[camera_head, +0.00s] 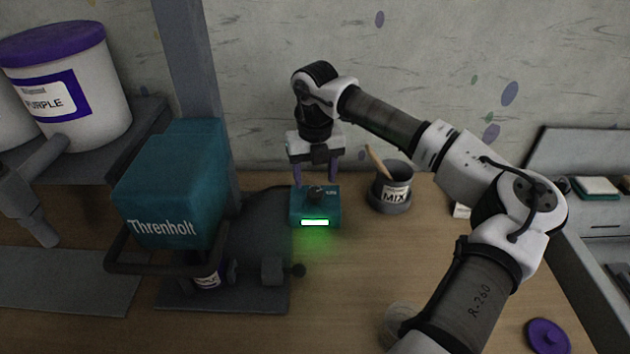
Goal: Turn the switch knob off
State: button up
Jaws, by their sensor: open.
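A small teal switch box (296,214) stands on the wooden table, right of the teal press. Its front shows a lit white panel with a green glow. A dark switch knob (317,194) sits on its top; its exact angle is too small to tell. My gripper (315,182) points down from above, with its purple fingers apart, around or just behind the knob. It holds nothing that I can see. I cannot tell whether the fingers touch the knob or the box.
A grey MIX cup (393,190) with a wooden stick is close on the right. A purple lid (547,337) lies at the front right. The table before the box is clear.

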aim_at(315, 192)
jog(key=shift+f+p, duration=0.35)
jog(key=shift+f, duration=1.5)
jog(key=c, duration=1)
jog(key=shift+f+n+b, duration=0.1)
jog(key=shift+n+b, duration=0.3)
jog(key=shift+b, duration=0.2)
jog(key=shift+f+n+b, duration=0.1)
jog(key=shift+n+b, duration=0.5)
jog(key=shift+b, duration=0.1)
jog(key=n+b, duration=0.4)
jog(key=n, duration=0.2)
jog(key=shift+n+b, duration=0.3)
jog(key=shift+n, duration=0.1)
jog(key=shift+r+n+b, duration=0.2)
jog(key=shift+n+b, duration=0.25)
jog(key=shift+n, duration=1.05)
